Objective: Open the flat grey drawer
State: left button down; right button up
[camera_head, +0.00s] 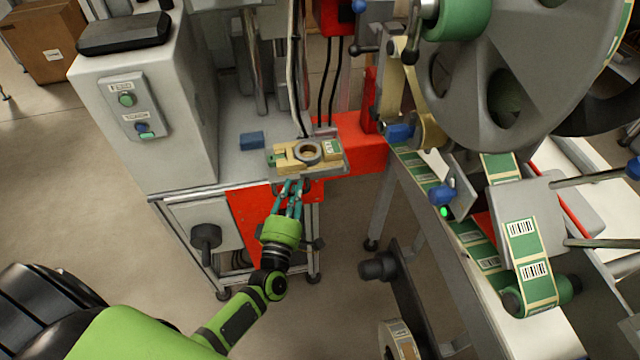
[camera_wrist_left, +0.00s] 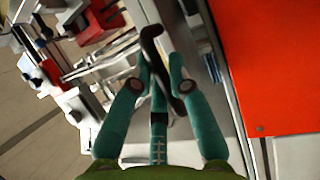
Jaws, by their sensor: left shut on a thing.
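The flat grey drawer (camera_head: 337,170) is at the front edge of the grey worktop in the head view, its front part jutting out over the edge. Wooden blocks and a dark ring (camera_head: 308,151) lie on top of it. My left gripper (camera_head: 291,186) reaches up from below to the drawer's front. In the left wrist view the teal fingers of my left gripper (camera_wrist_left: 161,72) are closed around a dark bent handle (camera_wrist_left: 152,38). The fingers hide part of the handle. My right gripper is not in view.
A blue block (camera_head: 252,140) lies on the worktop left of the drawer. A red panel (camera_head: 250,212) and a black knob (camera_head: 206,237) are below. The label machine with its big reel (camera_head: 540,60) stands at the right.

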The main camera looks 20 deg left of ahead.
pick_arm(q)
jog(key=s+a, duration=0.5)
jog(key=a, duration=0.3)
jog(key=shift+s+a, duration=0.3)
jog(key=shift+s, duration=0.05)
jog(key=c, duration=1.1)
grip_release()
jog(key=shift+c, duration=0.2)
jog(key=v, duration=1.2)
